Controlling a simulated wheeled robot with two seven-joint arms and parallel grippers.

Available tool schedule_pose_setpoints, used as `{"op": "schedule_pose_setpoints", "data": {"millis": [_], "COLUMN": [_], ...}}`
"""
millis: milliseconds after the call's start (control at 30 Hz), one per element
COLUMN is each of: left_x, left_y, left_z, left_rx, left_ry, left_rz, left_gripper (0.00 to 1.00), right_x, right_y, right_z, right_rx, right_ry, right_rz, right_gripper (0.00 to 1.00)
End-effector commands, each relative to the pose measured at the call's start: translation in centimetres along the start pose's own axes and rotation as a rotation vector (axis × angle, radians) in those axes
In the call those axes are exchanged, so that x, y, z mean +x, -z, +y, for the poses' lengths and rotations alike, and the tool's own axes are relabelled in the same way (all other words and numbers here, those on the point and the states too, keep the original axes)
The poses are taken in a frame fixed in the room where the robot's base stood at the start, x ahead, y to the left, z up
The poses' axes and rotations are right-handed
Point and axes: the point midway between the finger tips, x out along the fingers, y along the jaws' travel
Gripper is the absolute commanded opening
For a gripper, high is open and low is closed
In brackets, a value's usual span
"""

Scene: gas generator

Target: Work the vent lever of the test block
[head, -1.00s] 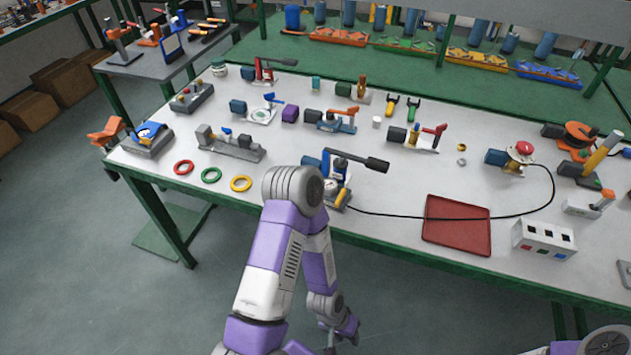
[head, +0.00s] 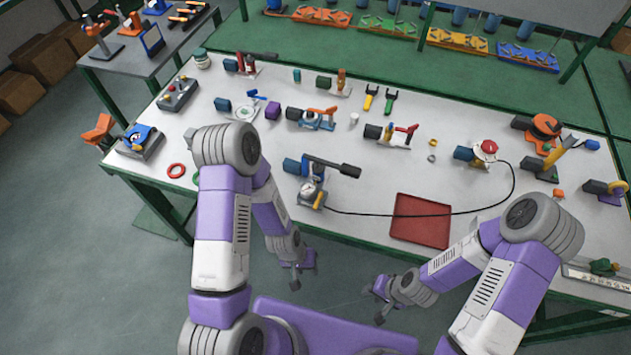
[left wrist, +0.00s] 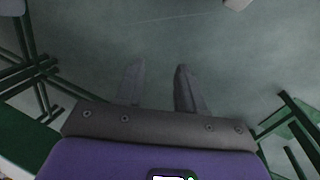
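Several levered devices stand on the white bench; I cannot tell for sure which is the test block. A blue unit with a round gauge (head: 311,192) and a long black-gripped lever (head: 335,166) stands at the near middle, with a black hose leading right. Other units carry a red lever (head: 408,132), an orange lever (head: 322,111) and a blue lever (head: 257,94). My left gripper (head: 295,277) hangs over the floor before the bench. Its fingers are apart and empty in the left wrist view (left wrist: 160,88). My right gripper (head: 379,302) is also before the bench; its fingers are too small to judge.
A red tray (head: 420,221) lies near the front edge. A red-topped unit (head: 486,149) is at the hose's far end. A red ring (head: 176,170) lies at left; my left arm hides part of the bench beside it. My right arm covers the right front.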

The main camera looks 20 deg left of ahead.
Motion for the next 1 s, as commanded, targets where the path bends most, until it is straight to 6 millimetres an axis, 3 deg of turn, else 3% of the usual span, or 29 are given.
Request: {"op": "schedule_pose_setpoints", "data": {"millis": [33, 267, 367, 500, 600, 800, 1000], "left_x": [-3.0, -10.7, -14.9, -19.3, -21.8, -24.1, -21.9], "left_y": [0.3, 2.5, 5.1, 9.4, 11.2, 12.7, 12.8], "left_z": [0.7, 2.0, 2.9, 4.6, 6.0, 7.6, 7.0], "left_rx": [0.01, 0.069, 0.124, 0.201, 0.236, 0.267, 0.266], "left_ry": [0.012, 0.082, 0.142, 0.219, 0.244, 0.264, 0.265], "left_rz": [0.001, -0.009, -0.007, 0.001, 0.007, 0.012, 0.007], "left_gripper": [0.38, 0.38, 0.38, 0.38, 0.38, 0.38, 0.38], "right_x": [-2.8, -9.5, -12.2, -13.4, -13.8, -14.3, -14.0], "right_y": [-0.1, -0.4, -0.5, -0.6, -0.6, -0.6, -0.6], "right_z": [-1.1, -3.5, -4.6, -5.0, -5.2, -5.3, -5.3], "right_rx": [0.0, 0.0, 0.0, 0.0, 0.0, 0.0, 0.0], "right_ry": [0.0, 0.0, 0.0, 0.0, 0.0, 0.0, 0.0], "right_rz": [0.0, 0.0, 0.0, 0.001, 0.0, 0.0, 0.0], "right_gripper": [0.38, 0.38, 0.38, 0.38, 0.38, 0.38, 0.38]}}
